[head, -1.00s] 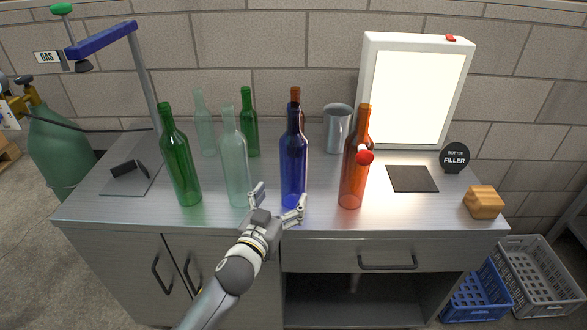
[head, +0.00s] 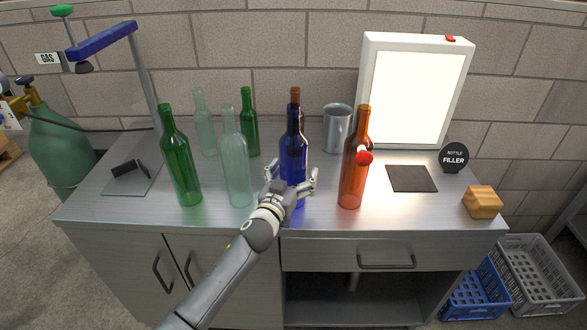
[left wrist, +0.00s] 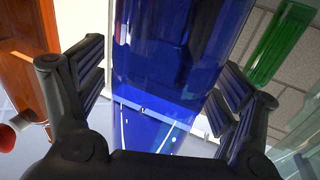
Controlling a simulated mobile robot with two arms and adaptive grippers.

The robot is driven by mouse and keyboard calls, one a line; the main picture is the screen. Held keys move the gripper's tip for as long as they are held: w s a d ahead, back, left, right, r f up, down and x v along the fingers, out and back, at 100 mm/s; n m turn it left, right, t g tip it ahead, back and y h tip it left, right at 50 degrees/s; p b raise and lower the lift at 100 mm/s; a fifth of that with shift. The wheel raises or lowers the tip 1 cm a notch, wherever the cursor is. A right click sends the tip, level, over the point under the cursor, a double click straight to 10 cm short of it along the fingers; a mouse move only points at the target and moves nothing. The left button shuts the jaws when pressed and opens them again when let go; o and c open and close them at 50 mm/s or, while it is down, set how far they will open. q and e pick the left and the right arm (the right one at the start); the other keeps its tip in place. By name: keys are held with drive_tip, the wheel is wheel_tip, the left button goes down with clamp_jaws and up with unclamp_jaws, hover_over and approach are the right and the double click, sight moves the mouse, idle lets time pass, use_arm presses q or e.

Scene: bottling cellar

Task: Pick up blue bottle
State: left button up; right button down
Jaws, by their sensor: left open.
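The blue bottle (head: 293,150) stands upright near the front middle of the metal bench. My left gripper (head: 293,176) is open in front of its lower body, with one finger on each side of it. In the left wrist view the blue bottle (left wrist: 180,60) fills the space between the open fingers of the left gripper (left wrist: 160,88). I cannot tell whether either finger touches the glass. The bottle's lower part is partly hidden by the gripper in the head view. My right gripper is not in view.
A clear bottle (head: 235,165) and a green bottle (head: 180,165) stand left of the blue one. An orange bottle (head: 352,180) with a red ball (head: 364,157) at it stands right. A brown bottle (head: 296,96) and metal jug (head: 337,130) are behind.

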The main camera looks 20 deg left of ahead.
sight(294, 142)
use_arm(q)
drive_tip(key=c, duration=1.4)
drive_tip(key=shift+r, duration=0.1)
drive_tip(key=shift+c, duration=0.2)
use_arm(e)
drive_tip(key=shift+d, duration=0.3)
use_arm(q)
drive_tip(key=shift+r, duration=0.1)
wheel_tip(294, 142, up, 9)
drive_tip(key=shift+r+p, duration=0.1)
drive_tip(key=shift+p, duration=0.7)
drive_tip(key=shift+r, duration=0.3)
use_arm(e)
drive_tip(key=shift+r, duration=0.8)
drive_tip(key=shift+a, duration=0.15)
